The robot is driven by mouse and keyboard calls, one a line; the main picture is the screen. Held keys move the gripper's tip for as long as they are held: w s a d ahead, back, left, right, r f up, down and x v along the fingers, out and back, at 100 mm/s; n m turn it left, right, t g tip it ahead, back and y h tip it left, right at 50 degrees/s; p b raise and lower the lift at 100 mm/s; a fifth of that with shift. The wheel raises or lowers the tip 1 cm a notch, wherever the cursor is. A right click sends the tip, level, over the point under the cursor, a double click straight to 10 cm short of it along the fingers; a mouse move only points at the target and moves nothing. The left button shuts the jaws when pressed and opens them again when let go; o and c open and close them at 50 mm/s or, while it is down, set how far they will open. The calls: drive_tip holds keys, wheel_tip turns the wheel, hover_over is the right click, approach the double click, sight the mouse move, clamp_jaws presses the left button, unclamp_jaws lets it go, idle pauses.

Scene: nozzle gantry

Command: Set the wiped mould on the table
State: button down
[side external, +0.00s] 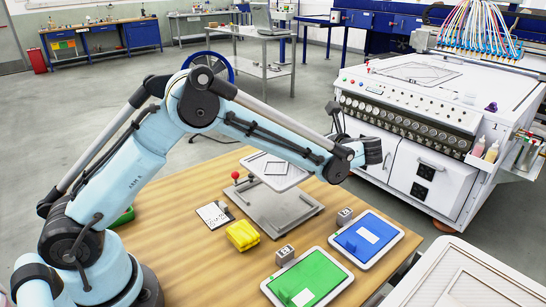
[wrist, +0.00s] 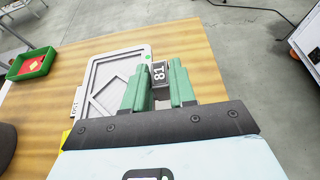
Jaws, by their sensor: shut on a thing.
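The mould (wrist: 103,88) is a pale grey plate with a diamond pattern in the wrist view. A dark block marked with a number (wrist: 160,74) is at its right edge. My gripper (wrist: 158,90), with two green fingers, is shut on the mould at this block. In the side external view the mould (side external: 272,171) shows behind my forearm, appearing above a grey flat fixture (side external: 260,208). My fingers are hidden there. The wooden table (side external: 190,260) lies below. I cannot tell the exact height of the mould.
A yellow cloth (side external: 242,236) and a white card (side external: 215,214) lie left of the fixture. A red knob (side external: 235,176) rises by the fixture.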

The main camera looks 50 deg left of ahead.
wheel_tip(320, 180, down, 10)
drive_tip(key=shift+r, duration=0.25)
drive_tip(key=c, duration=0.9)
unclamp_jaws()
